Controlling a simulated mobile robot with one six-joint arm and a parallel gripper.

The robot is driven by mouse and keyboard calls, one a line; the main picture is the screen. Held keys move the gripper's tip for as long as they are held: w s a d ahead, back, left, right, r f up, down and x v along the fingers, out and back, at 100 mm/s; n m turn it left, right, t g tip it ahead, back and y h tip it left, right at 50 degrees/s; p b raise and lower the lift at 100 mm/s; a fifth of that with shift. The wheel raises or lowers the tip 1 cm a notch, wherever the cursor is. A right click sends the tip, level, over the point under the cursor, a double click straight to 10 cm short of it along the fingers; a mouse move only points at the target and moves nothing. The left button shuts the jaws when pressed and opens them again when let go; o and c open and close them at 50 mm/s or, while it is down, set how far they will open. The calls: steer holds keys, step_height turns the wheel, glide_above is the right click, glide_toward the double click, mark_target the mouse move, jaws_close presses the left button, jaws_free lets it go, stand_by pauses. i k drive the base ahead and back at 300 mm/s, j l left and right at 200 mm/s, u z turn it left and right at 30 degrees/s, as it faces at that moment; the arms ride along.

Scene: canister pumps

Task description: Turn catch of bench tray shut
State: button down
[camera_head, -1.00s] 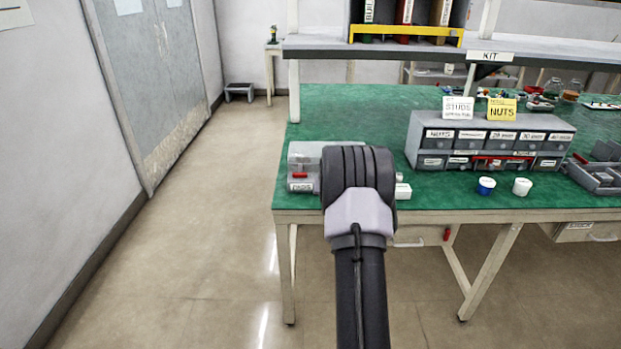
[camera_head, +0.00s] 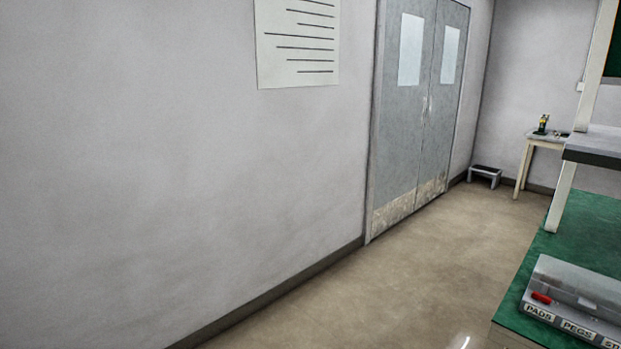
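No under-bench tray is visible in this view. My gripper and arm are out of view.
The green bench (camera_head: 590,235) stands at the right edge with a grey shelf (camera_head: 595,145) above it. Open floor (camera_head: 430,265) runs left of it to a grey double door (camera_head: 415,110). A step stool (camera_head: 485,176) and a small table (camera_head: 545,140) stand at the back.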

mark_target(541, 298)
steer(key=z, duration=1.6)
steer(key=i+j, duration=0.65)
steer(key=i, duration=0.15)
steer(key=i+j+z, duration=0.6)
steer(key=j, duration=0.25)
